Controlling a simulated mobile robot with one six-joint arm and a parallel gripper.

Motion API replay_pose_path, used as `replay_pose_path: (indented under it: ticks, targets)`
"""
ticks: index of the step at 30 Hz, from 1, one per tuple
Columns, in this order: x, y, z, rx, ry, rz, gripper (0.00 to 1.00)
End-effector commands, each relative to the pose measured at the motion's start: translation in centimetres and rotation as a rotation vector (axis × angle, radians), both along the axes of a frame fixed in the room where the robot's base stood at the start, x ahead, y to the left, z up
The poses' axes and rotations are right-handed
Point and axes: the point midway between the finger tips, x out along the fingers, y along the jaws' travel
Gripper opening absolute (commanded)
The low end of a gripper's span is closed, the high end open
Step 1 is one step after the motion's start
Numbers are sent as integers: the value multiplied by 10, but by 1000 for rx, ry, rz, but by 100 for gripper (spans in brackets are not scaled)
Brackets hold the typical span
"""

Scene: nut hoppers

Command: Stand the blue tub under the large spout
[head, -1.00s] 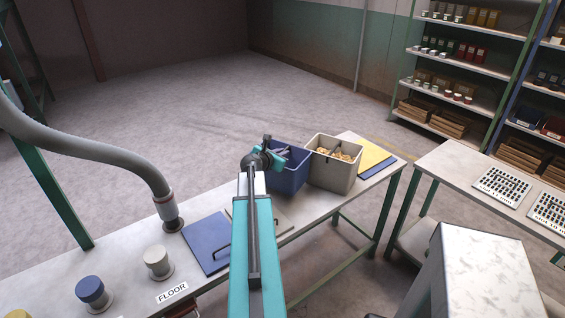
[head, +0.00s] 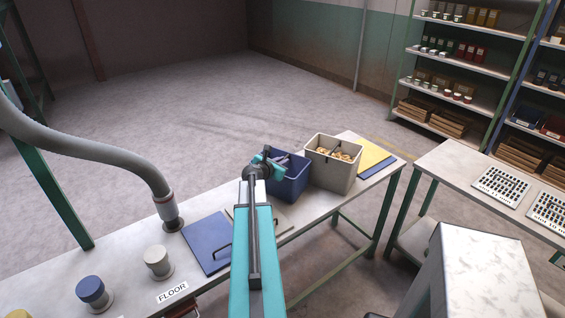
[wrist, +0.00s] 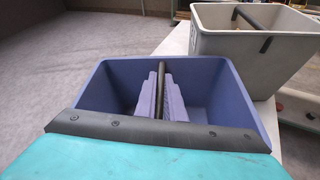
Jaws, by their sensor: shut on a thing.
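The blue tub (head: 291,187) is an open box at the middle of the head view, left of the grey tub, over the bench. It fills the middle of the wrist view (wrist: 90,90), upright, with a dark bar across its mouth. My gripper (head: 278,162) is at the tub's mouth and shut on its bar; the wrist view shows the jaws (wrist: 160,95) either side of the bar. I cannot tell whether the tub's base touches the bench. I cannot make out a large spout for certain; a grey hose ends in a nozzle (head: 168,210) at the left.
The grey tub (head: 331,176), holding tan pieces, stands close right of the blue tub. Yellow (head: 368,155) and blue (head: 208,243) panels lie on the bench (head: 130,262). Two knobs stand near the FLOOR label. A second table (head: 455,170) holds perforated trays at right.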

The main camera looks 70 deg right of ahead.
Motion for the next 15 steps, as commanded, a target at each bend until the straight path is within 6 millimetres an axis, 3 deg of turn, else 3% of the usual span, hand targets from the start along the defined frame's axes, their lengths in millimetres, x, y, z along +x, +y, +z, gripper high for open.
replay_pose_path:
  ticks: [5,6,9,15]
  targets:
    - [0,0,-3,-1,0,0,0]
    - [0,0,-3,0,0,0,14]
    - [0,0,-3,0,0,0,28]
    - [1,1,-2,0,1,1,28]
